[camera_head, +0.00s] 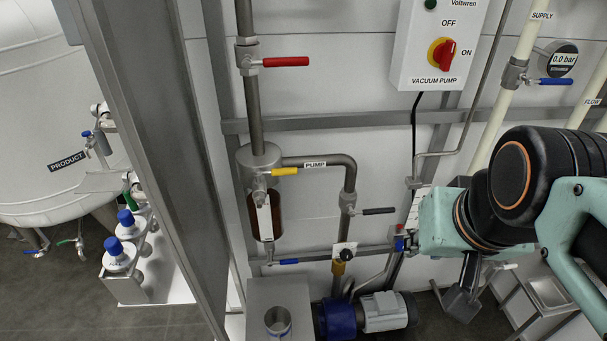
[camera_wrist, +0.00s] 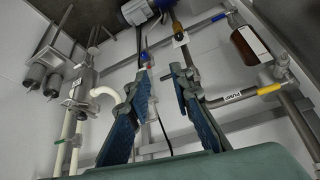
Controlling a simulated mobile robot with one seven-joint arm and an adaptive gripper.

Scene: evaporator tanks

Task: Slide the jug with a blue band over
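The jug with a blue band (camera_head: 278,322) is a small open-topped metal vessel. It stands upright on a grey box-like stand (camera_head: 262,294) at the bottom of the head view, left of the blue motor pump. I do not make it out in the wrist view. My gripper (camera_wrist: 164,78) shows its two dark fingers apart in the wrist view, with nothing between them. In the head view my arm is at the right, well away from the jug, and its fingers are not clearly visible.
The pump motor (camera_head: 384,312) sits right of the stand. Above are a brown sight glass (camera_head: 266,216), pipes and a yellow-handled valve (camera_head: 284,171). A steel post (camera_head: 150,130) stands left. Blue-capped bottles (camera_head: 117,250) sit on a white bench beyond it.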

